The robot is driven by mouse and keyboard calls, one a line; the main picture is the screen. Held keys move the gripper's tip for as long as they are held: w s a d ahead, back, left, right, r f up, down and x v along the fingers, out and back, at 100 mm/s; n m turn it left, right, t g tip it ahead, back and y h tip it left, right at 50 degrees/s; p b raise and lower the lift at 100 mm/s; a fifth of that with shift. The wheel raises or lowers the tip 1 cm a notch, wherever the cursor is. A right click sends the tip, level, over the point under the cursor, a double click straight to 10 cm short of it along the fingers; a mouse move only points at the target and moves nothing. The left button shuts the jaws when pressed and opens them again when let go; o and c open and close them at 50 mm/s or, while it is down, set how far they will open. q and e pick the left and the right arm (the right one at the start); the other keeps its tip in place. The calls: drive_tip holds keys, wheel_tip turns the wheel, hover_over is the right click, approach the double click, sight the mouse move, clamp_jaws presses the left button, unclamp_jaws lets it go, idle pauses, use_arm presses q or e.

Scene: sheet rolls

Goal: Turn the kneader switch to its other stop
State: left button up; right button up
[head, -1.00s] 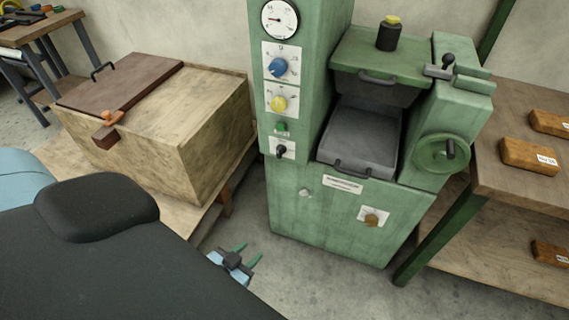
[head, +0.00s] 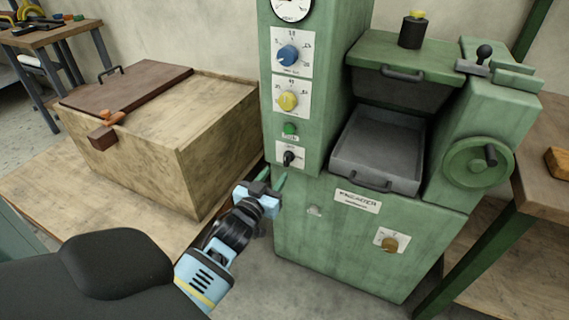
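The green kneader machine (head: 330,235) stands in the middle. A small black switch (head: 289,158) on a white plate is lowest on its left column, under a green button (head: 289,128). Its lever appears to tilt downward; the exact stop is hard to tell. A brown knob (head: 389,244) on another white plate is on the lower front. My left gripper (head: 272,178) has green fingers standing apart, with nothing seen between them. It is just below and left of the black switch in the picture, seemingly not touching it. My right gripper is not in view.
Above are a yellow dial (head: 288,101), a blue dial (head: 289,55) and a gauge (head: 292,8). The machine's tray (head: 375,155) and handwheel (head: 476,162) stick out to the right. A wooden chest (head: 160,140) stands left; a shelf (head: 543,210) stands right.

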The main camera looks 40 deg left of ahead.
sight(285, 161)
use_arm(q)
drive_tip(key=shift+b+x, duration=0.55)
drive_tip(key=shift+x, duration=2.95)
drive_tip(key=shift+c, duration=0.5)
clamp_jaws()
